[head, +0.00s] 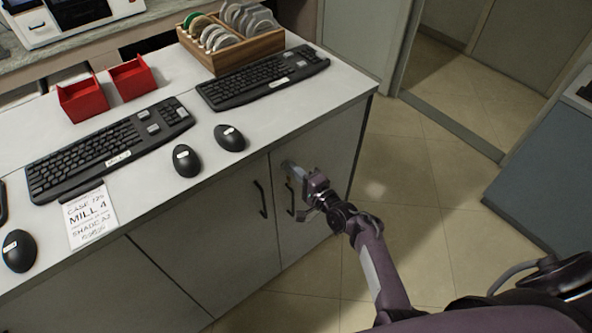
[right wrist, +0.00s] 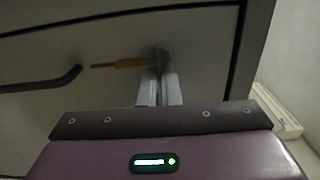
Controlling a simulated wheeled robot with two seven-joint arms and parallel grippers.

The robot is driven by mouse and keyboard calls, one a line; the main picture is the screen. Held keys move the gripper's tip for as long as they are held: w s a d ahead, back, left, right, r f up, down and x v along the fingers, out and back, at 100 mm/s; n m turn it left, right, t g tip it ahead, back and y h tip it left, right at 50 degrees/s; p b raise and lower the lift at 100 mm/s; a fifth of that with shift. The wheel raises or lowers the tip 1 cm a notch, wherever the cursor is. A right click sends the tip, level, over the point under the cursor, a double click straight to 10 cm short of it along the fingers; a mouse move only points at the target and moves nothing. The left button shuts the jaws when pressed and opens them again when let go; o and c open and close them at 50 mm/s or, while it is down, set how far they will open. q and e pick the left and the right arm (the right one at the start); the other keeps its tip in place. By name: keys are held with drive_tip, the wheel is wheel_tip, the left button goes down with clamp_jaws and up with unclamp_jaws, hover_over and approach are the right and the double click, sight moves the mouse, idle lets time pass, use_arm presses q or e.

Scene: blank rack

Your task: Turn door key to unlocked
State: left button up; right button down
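My right gripper (head: 292,172) is at the front of the white cabinet, by the upper part of a door with a dark bar handle. In the right wrist view its two fingers (right wrist: 159,88) are close together, with their tips at a small grey metal key (right wrist: 162,56) on the door face. They appear shut on it, though the tips hide most of its shape. An orange-brown tag-like strip (right wrist: 118,65) extends left from the key. The lock face is too dark and blurred to read its setting. My left gripper is not in view.
A dark door handle (right wrist: 45,82) is left of the fingers. A second handle (head: 262,199) is on the neighbouring door. The counter above holds keyboards (head: 262,80), mice (head: 229,138), red bins (head: 132,78) and a wooden rack (head: 232,52). The tiled floor (head: 410,180) right of the cabinet is clear.

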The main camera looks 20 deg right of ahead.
drive_tip(key=c, duration=1.6)
unclamp_jaws()
drive_tip(key=shift+c, duration=0.2)
drive_tip(key=v, duration=0.7)
drive_tip(key=shift+s+d+b, duration=0.15)
drive_tip(key=shift+s+b, duration=0.2)
drive_tip(key=shift+b, duration=0.05)
